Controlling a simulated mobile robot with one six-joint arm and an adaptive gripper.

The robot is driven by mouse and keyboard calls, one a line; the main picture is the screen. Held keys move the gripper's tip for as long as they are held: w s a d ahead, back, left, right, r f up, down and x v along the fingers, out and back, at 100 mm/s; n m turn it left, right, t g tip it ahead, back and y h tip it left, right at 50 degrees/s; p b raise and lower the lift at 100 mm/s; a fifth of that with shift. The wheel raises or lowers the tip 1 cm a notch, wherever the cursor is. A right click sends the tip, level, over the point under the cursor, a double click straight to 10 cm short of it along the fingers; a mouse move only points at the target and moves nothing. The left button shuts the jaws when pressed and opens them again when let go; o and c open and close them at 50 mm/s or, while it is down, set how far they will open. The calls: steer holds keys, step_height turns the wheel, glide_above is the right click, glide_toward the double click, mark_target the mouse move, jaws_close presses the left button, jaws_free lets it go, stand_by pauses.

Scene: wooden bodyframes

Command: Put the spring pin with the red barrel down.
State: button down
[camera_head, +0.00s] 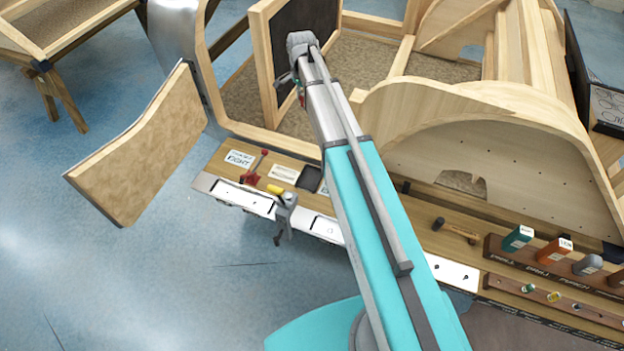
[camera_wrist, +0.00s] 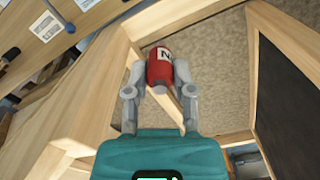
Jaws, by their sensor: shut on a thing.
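The spring pin with the red barrel (camera_wrist: 160,62) shows in the wrist view. It has a white label with a dark letter, and its dark end points up the picture. My gripper (camera_wrist: 160,78) is shut on it, with one grey finger on each side of the barrel. Carpet-like brown flooring and pale wooden beams lie behind it. In the head view my arm reaches to the wooden bodyframe (camera_head: 262,68), beside its dark panel (camera_head: 305,20). There the gripper and pin are small and mostly hidden by the wrist; only a bit of red shows.
A workbench (camera_head: 212,166) crosses the middle, holding a red clamp (camera_head: 252,168), labels, a dark tray (camera_head: 309,178) and a hammer (camera_head: 457,231). A rack (camera_head: 520,264) with coloured containers stands at right. Blue floor is open in front.

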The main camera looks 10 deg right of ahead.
steer(key=s+f+b, duration=0.5)
steer(key=f+b, duration=0.3)
steer(key=s+f+m+b, duration=0.1)
steer(key=s+f+b, duration=0.3)
steer(key=f+b, duration=0.5)
steer(key=shift+s+f, duration=0.2)
steer(key=shift+s, duration=0.15)
steer(key=shift+f, duration=0.1)
step_height(320, 180, down, 6)
steer(key=b, duration=0.6)
steer(key=shift+f+b, duration=1.9)
steer(key=shift+b, duration=0.2)
steer(key=shift+f, duration=0.2)
steer(key=shift+c, duration=2.3)
jaws_free()
